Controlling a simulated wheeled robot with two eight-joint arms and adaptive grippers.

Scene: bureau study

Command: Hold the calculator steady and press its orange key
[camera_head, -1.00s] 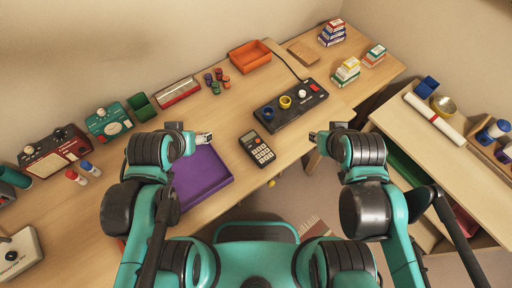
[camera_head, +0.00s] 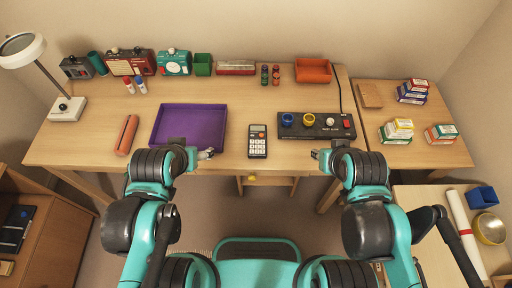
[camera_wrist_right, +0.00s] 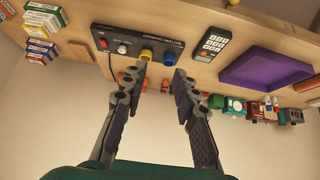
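The calculator (camera_head: 258,141) lies flat on the desk, dark with pale keys and a small display at its far end. In the right wrist view the calculator (camera_wrist_right: 213,42) sits at the upper right. My right gripper (camera_head: 316,154) is right of the calculator, also apart. In the right wrist view the right gripper (camera_wrist_right: 160,82) has its fingers spread with nothing between them.
A purple tray (camera_head: 189,127) lies left of the calculator. A black panel with knobs (camera_head: 300,130) lies to its right. An orange bin (camera_head: 313,71) and a green bin (camera_head: 203,65) stand at the back. The desk around the calculator (camera_head: 235,115) is clear.

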